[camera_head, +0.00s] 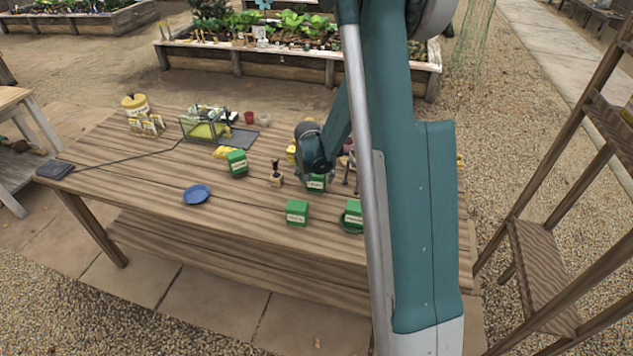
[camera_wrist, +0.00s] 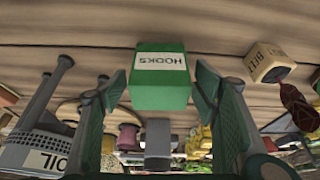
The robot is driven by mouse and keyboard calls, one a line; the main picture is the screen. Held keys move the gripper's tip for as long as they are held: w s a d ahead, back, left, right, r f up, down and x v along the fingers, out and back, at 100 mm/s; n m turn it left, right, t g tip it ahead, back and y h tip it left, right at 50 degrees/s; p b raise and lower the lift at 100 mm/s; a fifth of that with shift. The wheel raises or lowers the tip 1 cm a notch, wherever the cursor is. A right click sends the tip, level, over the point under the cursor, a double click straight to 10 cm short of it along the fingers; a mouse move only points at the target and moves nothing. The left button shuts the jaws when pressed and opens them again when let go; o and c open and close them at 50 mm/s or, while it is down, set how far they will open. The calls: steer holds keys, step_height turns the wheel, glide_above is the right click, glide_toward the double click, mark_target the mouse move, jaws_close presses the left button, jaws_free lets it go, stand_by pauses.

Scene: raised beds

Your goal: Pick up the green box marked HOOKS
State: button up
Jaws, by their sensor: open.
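The green box marked HOOKS (camera_wrist: 160,90) is in the middle of the wrist view, its white label readable. My gripper (camera_wrist: 160,84) is open, with one finger on each side of the box and a visible gap at both sides. In the head view a green box (camera_head: 316,186) stands on the table right below my gripper (camera_head: 317,173), partly covered by it; its label is too small to read there. Other green boxes with white labels stand at the left (camera_head: 237,163), at the front (camera_head: 297,212) and beside my arm (camera_head: 352,214).
A small labelled block with a dark handle (camera_head: 276,178) stands just left of the gripper; it also shows in the wrist view (camera_wrist: 268,64). A grey can marked OIL (camera_wrist: 40,150) is on the other side.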

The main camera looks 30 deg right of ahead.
stand_by(0.4)
steer(key=c, duration=1)
steer(key=shift+r, duration=0.15)
steer(key=shift+r+p, duration=0.65)
steer(key=shift+r, duration=4.2)
